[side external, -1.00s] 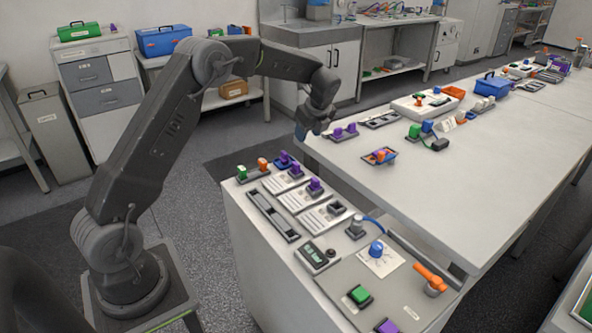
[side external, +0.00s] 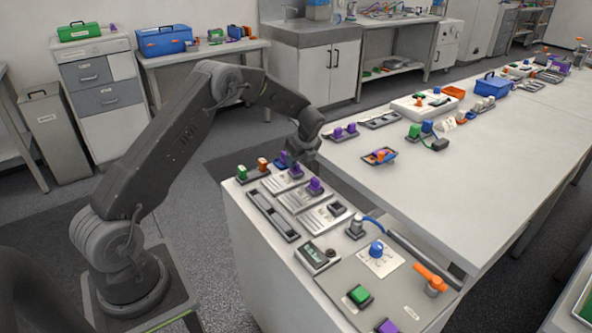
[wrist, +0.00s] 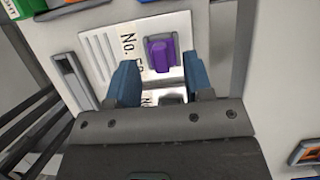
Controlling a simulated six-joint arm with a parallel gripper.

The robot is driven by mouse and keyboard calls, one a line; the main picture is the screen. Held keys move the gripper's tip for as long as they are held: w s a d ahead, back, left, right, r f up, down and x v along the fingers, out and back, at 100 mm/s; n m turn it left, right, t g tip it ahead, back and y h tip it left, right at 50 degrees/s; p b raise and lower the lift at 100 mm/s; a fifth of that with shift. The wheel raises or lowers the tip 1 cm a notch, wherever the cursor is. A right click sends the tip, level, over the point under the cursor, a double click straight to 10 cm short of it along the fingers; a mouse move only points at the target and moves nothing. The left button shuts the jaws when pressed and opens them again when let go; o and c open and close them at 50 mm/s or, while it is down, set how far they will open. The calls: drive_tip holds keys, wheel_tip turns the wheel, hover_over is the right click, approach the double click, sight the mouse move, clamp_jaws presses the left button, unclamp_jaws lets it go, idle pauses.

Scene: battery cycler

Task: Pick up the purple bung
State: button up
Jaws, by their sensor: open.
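In the wrist view a purple bung (wrist: 161,54) sits upright on a white plate printed "No." and a number I cannot read fully. My gripper (wrist: 161,80) is open, its two blue fingertips on either side of the bung's line and a little short of it in the picture, with nothing held between them. In the side view my gripper (side external: 299,158) hangs low over the row of white plates, where purple bungs (side external: 315,186) stand. I cannot tell which of these the wrist view shows. The gripper partly covers the rear bungs.
A dark fitting (wrist: 172,98) on a neighbouring plate shows between the fingers. A long grey rail (side external: 272,215) lies left of the plates. Green and orange blocks (side external: 262,164) stand at the back left. A black socket (side external: 337,208) and a meter (side external: 317,257) stand nearer the front.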

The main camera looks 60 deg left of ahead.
drive_tip(key=shift+x, duration=0.9)
clamp_jaws()
drive_tip(key=shift+r, duration=0.15)
